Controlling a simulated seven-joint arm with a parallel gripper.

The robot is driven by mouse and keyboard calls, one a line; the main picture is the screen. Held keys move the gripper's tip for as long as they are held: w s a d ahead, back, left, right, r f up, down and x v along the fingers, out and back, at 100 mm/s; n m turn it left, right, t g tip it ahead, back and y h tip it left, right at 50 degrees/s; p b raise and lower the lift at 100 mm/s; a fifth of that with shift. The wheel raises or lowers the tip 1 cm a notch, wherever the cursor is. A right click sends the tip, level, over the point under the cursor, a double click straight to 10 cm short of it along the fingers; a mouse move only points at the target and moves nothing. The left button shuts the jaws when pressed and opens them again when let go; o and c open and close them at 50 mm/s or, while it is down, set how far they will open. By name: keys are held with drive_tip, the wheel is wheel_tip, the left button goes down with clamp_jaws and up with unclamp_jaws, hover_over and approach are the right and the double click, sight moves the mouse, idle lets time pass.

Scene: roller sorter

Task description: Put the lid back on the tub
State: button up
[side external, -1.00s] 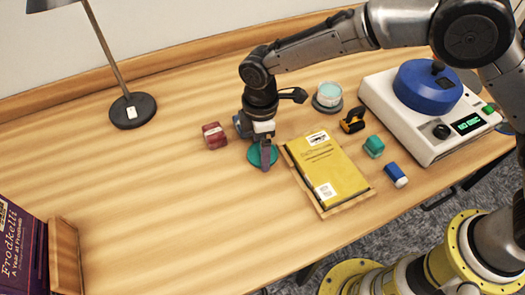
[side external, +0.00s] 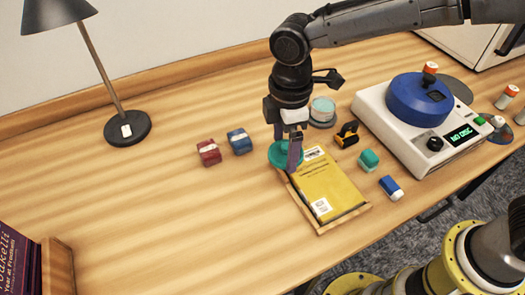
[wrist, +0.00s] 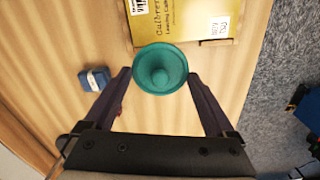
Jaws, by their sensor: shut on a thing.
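The lid (side external: 283,154) is a teal disc with a round knob, and it also shows in the wrist view (wrist: 160,70). My gripper (side external: 287,152) is shut on the lid, with one finger at each side of its rim; its fingers also show in the wrist view (wrist: 160,78). The lid appears held above the desk, overlapping the upper left corner of the yellow book's tray in the side view. The tub (side external: 322,107) is round and pale teal, open at the top, on a grey round base. It stands behind and right of my gripper.
A yellow book (side external: 330,188) lies in a wooden tray (side external: 345,221). Red (side external: 208,152) and blue (side external: 239,141) blocks lie left. A yellow-black item (side external: 347,134), teal block (side external: 368,160) and blue-white block (side external: 391,187) lie right, before a white machine (side external: 400,135).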

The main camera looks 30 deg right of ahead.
drive_tip(key=s+d+r, duration=0.3)
drive_tip(key=s+d, duration=0.1)
drive_tip(key=s, duration=0.1)
drive_tip(key=w+d+r+n, duration=0.2)
drive_tip(key=w+d, duration=0.3)
drive_tip(key=w, duration=0.6)
drive_tip(key=w+d+f+m, duration=0.2)
drive_tip(key=w+d+f, duration=0.1)
drive_tip(key=w+d, duration=0.65)
drive_tip(key=shift+s+d+f, duration=0.2)
drive_tip(key=shift+s+f, duration=0.1)
drive_tip(key=shift+f, duration=0.7)
drive_tip(key=shift+s+d+f, duration=0.15)
drive_tip(key=shift+s+f, duration=0.15)
drive_tip(key=shift+f, duration=0.75)
drive_tip(key=shift+s+d+f, duration=0.2)
drive_tip(key=shift+s+f, duration=0.1)
drive_tip(key=shift+f, duration=0.7)
drive_tip(key=shift+f, duration=0.15)
drive_tip(key=o, duration=1)
